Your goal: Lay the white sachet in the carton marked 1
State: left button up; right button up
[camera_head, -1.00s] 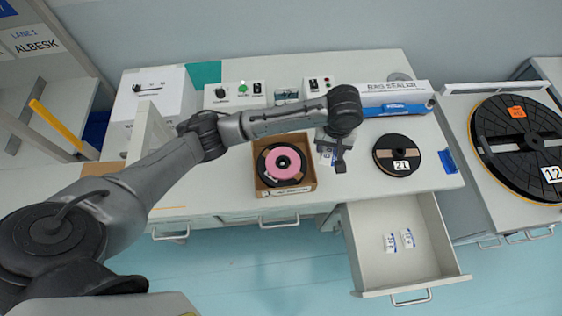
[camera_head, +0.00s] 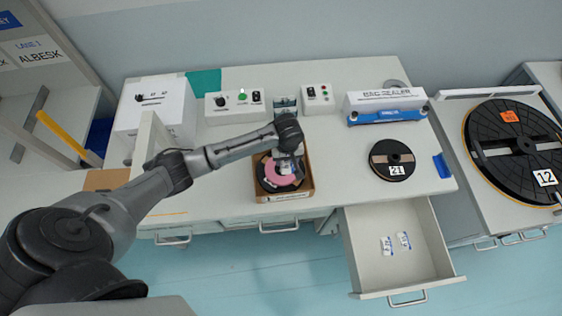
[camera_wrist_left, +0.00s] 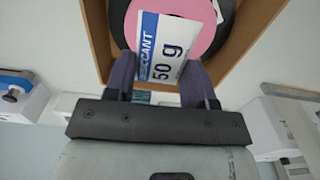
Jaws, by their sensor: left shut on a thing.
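My left gripper (camera_head: 288,163) is over the open cardboard carton (camera_head: 284,196) on the bench. It is shut on a white sachet, which shows best in the left wrist view (camera_wrist_left: 160,47) with blue print and "50 g". The wrist view also shows the gripper (camera_wrist_left: 158,78) with its two dark fingers on either side of the sachet. A pink-faced reel (camera_head: 272,180) lies in the carton beneath the sachet. I cannot tell whether the sachet touches it. The carton's front label is too small to read. My right gripper is not in view.
An open drawer (camera_head: 397,272) at right holds two small white sachets (camera_head: 387,246). A black reel marked 21 (camera_head: 392,161) lies right of the carton. Control boxes (camera_head: 235,103) and a bag sealer (camera_head: 386,105) stand behind. The bench between carton and reel 21 is clear.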

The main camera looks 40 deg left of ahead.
pick_arm(q)
jog(key=shift+s+a+f, duration=0.1)
jog(key=shift+a+f, duration=0.3)
jog(key=shift+a, duration=0.2)
jog(key=shift+s+a+f, duration=0.1)
jog(key=shift+a+f, duration=0.25)
jog(key=shift+a, duration=0.2)
jog(key=shift+f, duration=1.95)
jog(key=shift+f, duration=0.2)
jog(key=shift+f, duration=0.1)
jog(key=o, duration=0.9)
jog(key=shift+f, duration=0.1)
notch_tip(320, 180, up, 13)
jog(key=shift+f+p, duration=0.1)
jog(key=shift+p, duration=0.35)
